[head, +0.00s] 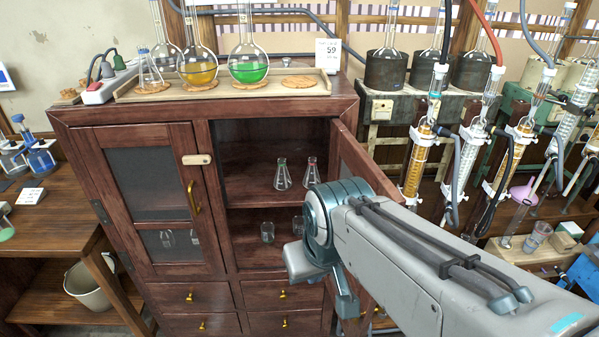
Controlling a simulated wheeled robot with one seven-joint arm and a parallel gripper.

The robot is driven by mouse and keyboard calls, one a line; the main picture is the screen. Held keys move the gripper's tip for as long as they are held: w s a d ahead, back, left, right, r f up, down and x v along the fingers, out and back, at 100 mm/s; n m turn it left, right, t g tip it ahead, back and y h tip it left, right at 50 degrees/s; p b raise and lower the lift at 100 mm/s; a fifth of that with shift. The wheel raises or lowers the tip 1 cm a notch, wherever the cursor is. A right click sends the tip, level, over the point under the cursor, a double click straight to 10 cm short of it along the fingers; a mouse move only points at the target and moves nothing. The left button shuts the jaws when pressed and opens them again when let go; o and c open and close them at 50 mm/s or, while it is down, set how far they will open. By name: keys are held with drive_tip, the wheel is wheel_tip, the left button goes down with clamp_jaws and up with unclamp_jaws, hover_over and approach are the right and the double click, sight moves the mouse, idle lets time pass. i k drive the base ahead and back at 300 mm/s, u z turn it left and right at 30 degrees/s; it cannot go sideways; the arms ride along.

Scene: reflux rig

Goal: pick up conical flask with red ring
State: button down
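Two small clear conical flasks stand upright on the upper shelf (250,198) of the cabinet's open right side. The right one, the conical flask with red ring (311,177), shows a small reddish mark at its neck. The left conical flask (283,179) has a greenish mark at its neck. My arm reaches in from the lower right, its joint in front of the open door and below the flasks. Nothing is seen touching either flask.
The open cabinet door (358,165) stands just right of the flasks. A glass beaker (267,232) sits on the lower shelf, with other glassware partly hidden by my arm. Round flasks with yellow (198,72) and green liquid (249,71) stand on top. Glass columns (420,150) fill the right.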

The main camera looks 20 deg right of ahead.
sight(312, 177)
drive_tip(key=k, duration=0.5)
drive_tip(key=u, duration=1.55)
drive_tip(key=i, duration=1.2)
drive_tip(key=z, duration=2.65)
